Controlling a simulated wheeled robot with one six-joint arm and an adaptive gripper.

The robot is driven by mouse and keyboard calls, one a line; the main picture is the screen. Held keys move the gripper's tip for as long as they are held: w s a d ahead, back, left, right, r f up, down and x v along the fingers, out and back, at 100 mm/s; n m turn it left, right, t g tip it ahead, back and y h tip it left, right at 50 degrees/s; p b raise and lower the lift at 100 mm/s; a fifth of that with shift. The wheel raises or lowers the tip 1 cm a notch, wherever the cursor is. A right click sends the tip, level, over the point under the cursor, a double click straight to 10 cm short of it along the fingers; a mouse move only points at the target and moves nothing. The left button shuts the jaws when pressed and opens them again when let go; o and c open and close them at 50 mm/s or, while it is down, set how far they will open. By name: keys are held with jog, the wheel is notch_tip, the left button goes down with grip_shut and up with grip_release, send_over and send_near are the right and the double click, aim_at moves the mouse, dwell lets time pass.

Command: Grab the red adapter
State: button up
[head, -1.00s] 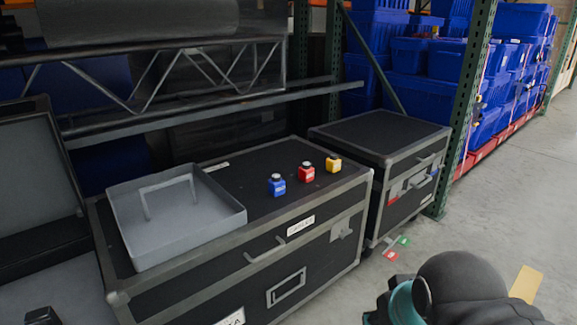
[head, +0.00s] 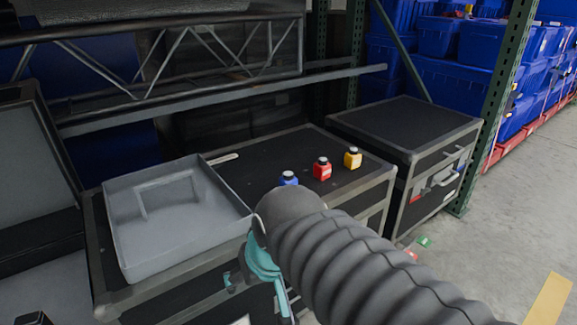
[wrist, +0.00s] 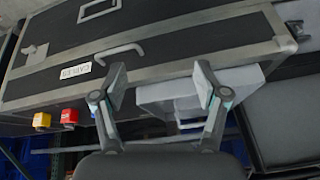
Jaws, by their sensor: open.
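The red adapter (head: 322,168) stands upright on the black flight case (head: 255,160), between a blue adapter (head: 288,179) on its left and a yellow adapter (head: 352,157) on its right. In the wrist view the red adapter (wrist: 69,117) is at the left, beside the yellow adapter (wrist: 41,121); the blue one is not clearly seen there. My gripper (wrist: 160,82) is open and empty, its fingers spread before the case's front side, clear of the adapters. In the head view my arm covers part of the case front and the lower part of the blue adapter.
A grey open tray (head: 175,245) sits on the case's left part. A second black case (head: 405,130) stands to the right. An open case (head: 35,170) is at the far left. A green rack post (head: 495,100) and stacked blue totes (head: 450,65) stand behind.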

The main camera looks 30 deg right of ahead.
jog(key=w+d+m+y, duration=0.2)
jog(key=w+d+m, duration=0.1)
jog(key=w+m, duration=0.45)
jog(key=m+t+y+b, duration=0.1)
jog(key=m+t, duration=0.4)
jog(key=m, duration=1.4)
send_near(327, 169)
jog(key=a, duration=0.4)
jog(key=s+a, duration=0.1)
jog(key=a, duration=0.8)
jog(key=shift+s+f, duration=0.25)
jog(key=shift+f, duration=0.05)
jog(key=d+m+t+h, duration=0.1)
jog(key=d+m+t, duration=0.2)
jog(key=d+m, duration=0.55)
jog(key=w+f, duration=0.1)
jog(key=w, duration=0.1)
jog(key=w+d+f+n, duration=0.1)
jog(key=w, duration=0.1)
jog(key=w+d+f+n, duration=0.1)
jog(key=w+f, duration=0.1)
jog(key=w, duration=0.1)
jog(key=shift+d+h+b, duration=0.15)
jog(key=shift+h+b, duration=0.15)
jog(key=shift+b, duration=0.05)
jog(key=x, duration=0.5)
jog(key=shift+f, duration=0.2)
jog(key=shift+s, duration=0.1)
jog(key=shift+c, duration=0.3)
